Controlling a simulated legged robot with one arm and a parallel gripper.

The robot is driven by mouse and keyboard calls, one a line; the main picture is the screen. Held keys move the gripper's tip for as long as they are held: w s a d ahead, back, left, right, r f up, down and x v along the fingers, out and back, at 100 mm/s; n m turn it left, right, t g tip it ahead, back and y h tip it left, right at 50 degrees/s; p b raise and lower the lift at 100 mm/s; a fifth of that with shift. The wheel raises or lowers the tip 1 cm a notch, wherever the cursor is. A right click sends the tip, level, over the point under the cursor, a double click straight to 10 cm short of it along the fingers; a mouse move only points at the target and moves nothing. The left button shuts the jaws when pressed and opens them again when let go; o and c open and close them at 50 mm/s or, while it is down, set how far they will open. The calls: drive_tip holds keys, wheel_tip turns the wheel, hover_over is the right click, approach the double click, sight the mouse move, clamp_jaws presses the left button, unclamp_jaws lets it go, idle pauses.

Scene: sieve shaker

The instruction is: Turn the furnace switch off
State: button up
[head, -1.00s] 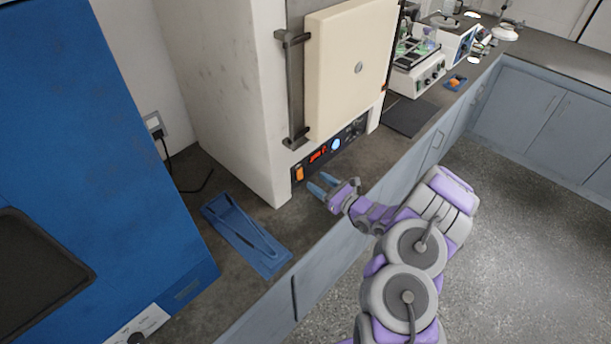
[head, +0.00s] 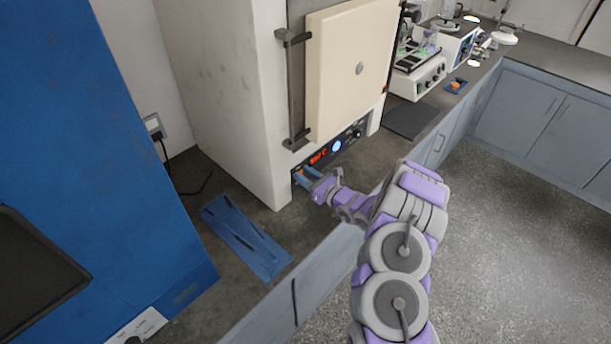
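The furnace (head: 225,95) is a white box with a cream door (head: 345,75) on the counter. Its dark control panel (head: 345,139) along the bottom front has a lit red display (head: 318,157) and a round blue-white light. The orange furnace switch at the panel's left end is now mostly hidden behind my gripper.
A blue tool or tray (head: 245,238) lies on the counter left of my gripper. A large blue cabinet (head: 95,150) stands at the left. A dark mat (head: 410,120) and lab devices (head: 418,78) stand farther right along the counter. The floor at right is clear.

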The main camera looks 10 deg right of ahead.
clamp_jaws()
drive_tip(key=shift+d+f+t+y+b, duration=0.15)
drive_tip(key=shift+f+t+y+b, duration=0.45)
drive_tip(key=shift+b, duration=0.6)
drive_tip(key=shift+s+r+t, duration=0.15)
drive_tip(key=shift+r+t, duration=0.1)
drive_tip(key=shift+t, duration=0.05)
drive_tip(key=shift+o, duration=1.9)
unclamp_jaws()
drive_tip(key=p+v, duration=0.3)
drive_tip(key=v, duration=1.4)
drive_tip(key=shift+d+p, duration=0.2)
drive_tip(key=shift+p, duration=0.2)
drive_tip(key=shift+s+f, duration=0.1)
drive_tip(key=shift+f, duration=0.05)
